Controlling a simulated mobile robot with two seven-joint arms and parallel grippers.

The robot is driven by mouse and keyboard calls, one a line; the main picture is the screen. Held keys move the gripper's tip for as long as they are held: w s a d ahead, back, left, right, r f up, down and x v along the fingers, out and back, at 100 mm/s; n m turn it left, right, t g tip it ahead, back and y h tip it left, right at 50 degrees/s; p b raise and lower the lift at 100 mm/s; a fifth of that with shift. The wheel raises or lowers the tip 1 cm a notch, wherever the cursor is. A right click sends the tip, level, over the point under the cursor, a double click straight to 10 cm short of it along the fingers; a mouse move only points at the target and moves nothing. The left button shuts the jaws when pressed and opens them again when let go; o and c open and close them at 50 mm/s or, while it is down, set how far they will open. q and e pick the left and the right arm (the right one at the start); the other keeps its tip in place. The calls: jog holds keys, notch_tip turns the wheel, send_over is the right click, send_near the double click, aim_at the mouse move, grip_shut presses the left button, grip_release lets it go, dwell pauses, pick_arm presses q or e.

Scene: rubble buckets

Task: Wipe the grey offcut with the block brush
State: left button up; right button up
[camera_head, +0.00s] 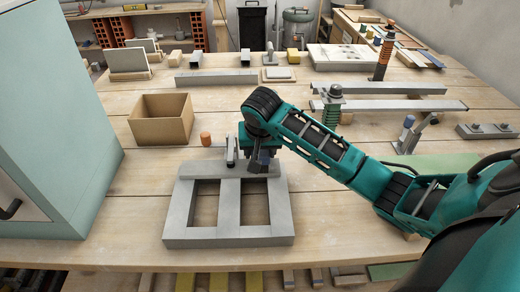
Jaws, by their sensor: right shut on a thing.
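A grey frame-like block (229,236) with two rectangular openings lies flat on the wooden table, front centre. A flat grey piece (200,169) lies along its back edge and looks like the grey offcut. My right gripper (248,158) reaches in from the right and points down over this piece. It is shut on a small dark thing, probably the block brush (264,161), mostly hidden by the fingers. The brush is low, at or just above the grey surface; I cannot tell whether it touches. My left gripper is not in view.
An open cardboard box (161,120) and an orange-brown cylinder (206,139) stand behind the frame. A pale green cabinet (50,110) blocks the left. Grey bars (385,105), a green spring-like post (332,106) and a clamp (409,134) lie right.

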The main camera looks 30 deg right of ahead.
aim_at(261, 157)
jog(key=shift+f, duration=0.6)
jog(key=shift+s+a+f, duration=0.15)
jog(key=shift+s+a, duration=0.35)
jog(key=shift+s, duration=0.35)
jog(key=shift+s+a+f, duration=0.1)
jog(key=shift+s+a, duration=0.4)
jog(key=shift+s, duration=0.3)
jog(key=shift+w+r, duration=0.1)
jog(key=shift+r, duration=0.75)
jog(key=shift+w+d, duration=0.5)
jog(key=shift+w, duration=0.3)
jog(key=shift+w+d, duration=0.5)
jog(key=shift+w, duration=0.3)
jog(key=shift+r, duration=2.05)
